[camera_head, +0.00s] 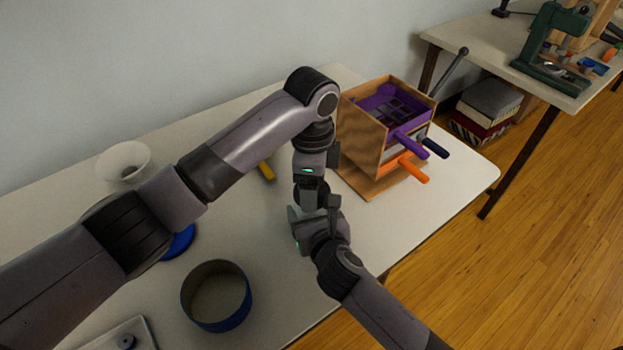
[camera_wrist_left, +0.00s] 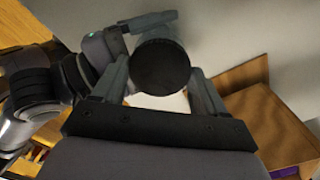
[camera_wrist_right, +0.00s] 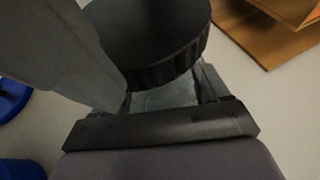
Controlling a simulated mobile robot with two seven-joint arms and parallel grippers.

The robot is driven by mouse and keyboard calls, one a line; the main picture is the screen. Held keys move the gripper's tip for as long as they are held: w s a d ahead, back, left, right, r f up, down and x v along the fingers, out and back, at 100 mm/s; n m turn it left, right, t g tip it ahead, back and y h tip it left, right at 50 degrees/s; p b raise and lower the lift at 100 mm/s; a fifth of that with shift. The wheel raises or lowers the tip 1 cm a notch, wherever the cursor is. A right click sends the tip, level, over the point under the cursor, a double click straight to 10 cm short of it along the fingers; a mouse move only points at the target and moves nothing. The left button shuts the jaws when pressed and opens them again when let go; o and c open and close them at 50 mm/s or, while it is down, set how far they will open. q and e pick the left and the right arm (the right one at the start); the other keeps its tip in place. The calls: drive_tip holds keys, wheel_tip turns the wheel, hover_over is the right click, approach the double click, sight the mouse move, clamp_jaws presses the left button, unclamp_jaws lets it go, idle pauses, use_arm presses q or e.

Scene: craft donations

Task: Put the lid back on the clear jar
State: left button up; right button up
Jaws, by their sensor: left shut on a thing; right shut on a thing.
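A black round lid (camera_wrist_left: 160,66) with a ribbed edge sits between the fingers of my left gripper (camera_head: 312,198), which is shut on it. The lid also shows in the right wrist view (camera_wrist_right: 150,35). Below it, a clear jar (camera_wrist_right: 165,96) is between the fingers of my right gripper (camera_head: 314,216), which is shut on it. The lid covers the jar's top from above; I cannot tell whether it is seated or just above. In the head view both are hidden by the two grippers, which meet over the table.
A wooden box (camera_head: 362,135) with purple and orange handles stands right of the grippers on the white table (camera_head: 420,205). A blue round container (camera_head: 248,308), a white bowl (camera_head: 123,176), a blue object (camera_head: 181,243) and a yellow piece (camera_head: 266,171) lie to the left.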

use_arm(q)
drive_tip(key=shift+f, duration=0.55)
idle(0.4)
use_arm(e)
clamp_jaws()
use_arm(q)
drive_tip(key=m, duration=0.5)
drive_tip(key=shift+m, duration=0.4)
drive_tip(key=m, duration=1.1)
drive_tip(key=shift+m, duration=0.3)
drive_tip(key=m, duration=0.5)
drive_tip(key=shift+d, duration=0.1)
drive_tip(key=o, duration=1)
